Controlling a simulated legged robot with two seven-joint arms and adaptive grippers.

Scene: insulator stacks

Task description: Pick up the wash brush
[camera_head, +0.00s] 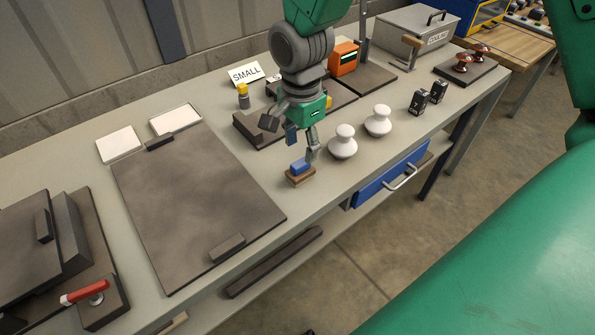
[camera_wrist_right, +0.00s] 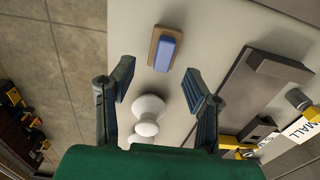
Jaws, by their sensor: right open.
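The wash brush (camera_head: 299,168), a blue block on a brown base, lies near the front edge of the workbench. In the right wrist view the brush (camera_wrist_right: 165,51) lies ahead of the fingertips, roughly between their lines. My right gripper (camera_head: 302,145) hangs above the bench, close behind the brush in the head view. Its two fingers are spread in the wrist view (camera_wrist_right: 158,82), with nothing held between them. Whether a fingertip touches the brush cannot be told. My left gripper is not in view.
Two white insulators (camera_head: 343,142) (camera_head: 378,121) stand right of the brush. A large dark board (camera_head: 195,200) lies to the left. Behind the gripper are dark trays and a SMALL sign (camera_head: 245,73). A blue drawer (camera_head: 390,175) is under the front edge. Bare bench surrounds the brush.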

